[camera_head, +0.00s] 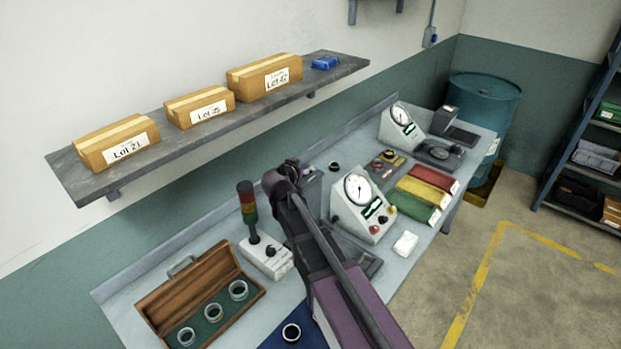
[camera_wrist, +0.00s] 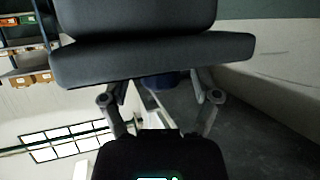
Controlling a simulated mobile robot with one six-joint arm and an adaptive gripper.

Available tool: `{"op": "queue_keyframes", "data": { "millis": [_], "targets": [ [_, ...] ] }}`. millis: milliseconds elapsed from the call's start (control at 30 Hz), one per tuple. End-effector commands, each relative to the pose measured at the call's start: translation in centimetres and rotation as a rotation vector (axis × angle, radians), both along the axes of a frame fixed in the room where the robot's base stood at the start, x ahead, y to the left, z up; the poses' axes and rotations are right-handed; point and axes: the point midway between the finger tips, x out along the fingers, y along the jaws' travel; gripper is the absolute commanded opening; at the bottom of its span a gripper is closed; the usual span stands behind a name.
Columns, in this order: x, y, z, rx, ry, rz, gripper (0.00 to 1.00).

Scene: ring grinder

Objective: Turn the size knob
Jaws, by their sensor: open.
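No knob can be surely told as the size knob. The nearer dial gauge unit (camera_head: 350,216) stands on the bench right of my arm, with a dark knob (camera_head: 382,219) and a red one (camera_head: 373,229) on its sloped front. A dark knob (camera_head: 334,167) shows behind it, on something partly covered by my arm. My gripper (camera_wrist: 160,88) is open in the wrist view. A large dark grey shape crosses that view above it and covers part of the fingers. In the head view my arm reaches over the bench and the fingers cannot be made out.
A signal lamp (camera_head: 248,212) on a white box and an open wooden case (camera_head: 160,307) with rings lie left of my arm. Red, yellow and green trays (camera_head: 410,203) and a second gauge unit (camera_head: 400,128) lie right. A shelf (camera_head: 325,76) with cartons hangs above the bench.

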Motion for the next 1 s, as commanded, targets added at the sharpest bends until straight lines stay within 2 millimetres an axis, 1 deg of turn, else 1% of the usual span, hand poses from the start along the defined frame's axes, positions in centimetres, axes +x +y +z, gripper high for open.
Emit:
{"op": "queue_keyframes", "data": {
  "millis": [167,367,700,1000],
  "targets": [
    [-0.04,-0.05,0.01,0.0,0.0,0.015,0.79],
    [-0.07,-0.16,0.01,0.001,0.0,0.073,0.79],
    [-0.05,-0.15,0.01,0.001,0.0,0.242,0.79],
    [0.0,-0.1,0.02,0.001,0.0,0.355,0.79]
  ]
}}
